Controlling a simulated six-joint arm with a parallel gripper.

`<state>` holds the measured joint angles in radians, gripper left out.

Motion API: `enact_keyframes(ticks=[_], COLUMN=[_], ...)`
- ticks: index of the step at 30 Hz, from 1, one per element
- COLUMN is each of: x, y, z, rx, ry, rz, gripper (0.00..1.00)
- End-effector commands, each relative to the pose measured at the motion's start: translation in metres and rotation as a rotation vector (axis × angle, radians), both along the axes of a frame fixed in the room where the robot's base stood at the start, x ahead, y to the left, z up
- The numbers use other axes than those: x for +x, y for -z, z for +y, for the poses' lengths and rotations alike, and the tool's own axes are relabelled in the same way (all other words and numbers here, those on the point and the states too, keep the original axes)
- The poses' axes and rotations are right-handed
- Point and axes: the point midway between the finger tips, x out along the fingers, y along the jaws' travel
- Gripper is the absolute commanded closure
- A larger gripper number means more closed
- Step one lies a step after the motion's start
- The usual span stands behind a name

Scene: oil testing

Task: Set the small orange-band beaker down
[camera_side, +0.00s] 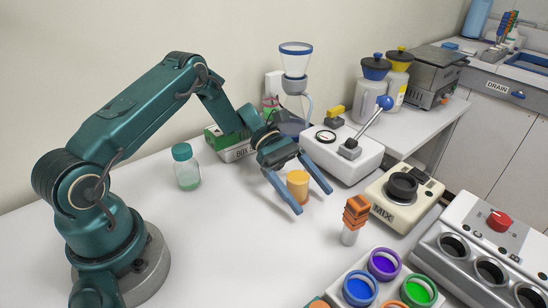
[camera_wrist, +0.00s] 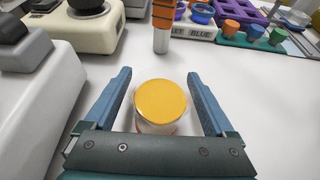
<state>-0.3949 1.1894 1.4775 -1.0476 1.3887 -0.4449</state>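A small beaker (camera_side: 297,184) with yellow-orange contents or top stands upright on the white table, as far as the side view shows. In the wrist view the beaker (camera_wrist: 160,102) shows a round yellow top, with a hint of orange lower down. My gripper (camera_side: 312,200) is open, with one finger on each side of the beaker. In the wrist view my gripper (camera_wrist: 158,76) shows a clear gap between each finger and the beaker, so it holds nothing. The beaker's base is partly hidden.
A white lever device (camera_side: 340,155) stands close behind the beaker. A MIX machine (camera_side: 404,196) is to the right. A green-capped bottle (camera_side: 186,167) stands left. The table in front left is clear.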

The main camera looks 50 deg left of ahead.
Motion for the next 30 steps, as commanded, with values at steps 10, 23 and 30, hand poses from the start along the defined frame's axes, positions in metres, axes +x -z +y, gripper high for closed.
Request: enact_keyframes(ticks=[10, 23, 30], x=[0.001, 0.000, 0.000], y=[-0.007, -0.030, -0.032], z=[0.010, 0.065, 0.070], rx=[0.000, -0.001, -0.001], ry=[-0.004, -0.001, 0.000], rz=[-0.004, -0.001, 0.000], gripper=[0.11, 0.11, 0.11])
